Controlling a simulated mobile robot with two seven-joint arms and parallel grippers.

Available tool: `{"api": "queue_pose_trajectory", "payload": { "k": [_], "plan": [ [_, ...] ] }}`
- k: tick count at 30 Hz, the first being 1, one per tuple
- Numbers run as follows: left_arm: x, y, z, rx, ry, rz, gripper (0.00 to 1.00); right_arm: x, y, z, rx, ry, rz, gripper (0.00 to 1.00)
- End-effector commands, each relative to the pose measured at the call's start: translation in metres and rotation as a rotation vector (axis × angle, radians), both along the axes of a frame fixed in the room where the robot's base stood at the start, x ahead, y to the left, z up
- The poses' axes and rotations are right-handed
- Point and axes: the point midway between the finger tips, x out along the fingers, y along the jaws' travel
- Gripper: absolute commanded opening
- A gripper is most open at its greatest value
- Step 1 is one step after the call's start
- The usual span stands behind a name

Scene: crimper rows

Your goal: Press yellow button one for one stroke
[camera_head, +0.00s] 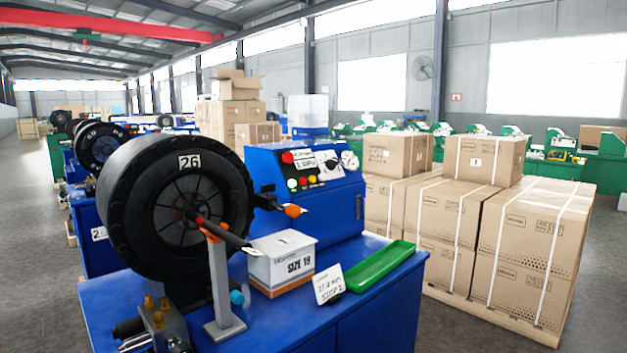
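A blue control box (330,211) stands on the blue bench, right of the black crimper head (180,190) marked 26. Its sloped panel carries a small yellow button (312,179) in the lower row of small round buttons. To its left are a red button (302,181) and a pale green one (292,184). A larger red knob (287,157) sits above them, next to a white label. A black selector (331,164) and a round gauge (350,160) are to the right. Nothing touches the yellow button. Neither of my grippers is in view.
A white SIZE 19 box (281,260), a small sign (328,285) and a green tray (368,266) stand on the bench before the control box. A rod with an orange tip (292,210) is near the panel. Stacked cartons (530,240) fill the right side.

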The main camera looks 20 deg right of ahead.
Motion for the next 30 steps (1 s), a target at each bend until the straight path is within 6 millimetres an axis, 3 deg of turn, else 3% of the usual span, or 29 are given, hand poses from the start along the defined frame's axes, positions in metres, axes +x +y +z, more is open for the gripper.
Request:
{"api": "queue_pose_trajectory", "payload": {
  "k": [8, 30],
  "plan": [
    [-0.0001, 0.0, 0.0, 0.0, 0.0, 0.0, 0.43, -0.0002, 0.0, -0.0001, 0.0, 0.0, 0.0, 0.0],
    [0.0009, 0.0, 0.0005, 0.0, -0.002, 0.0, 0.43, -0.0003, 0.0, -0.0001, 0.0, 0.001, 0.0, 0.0]
  ]
}}
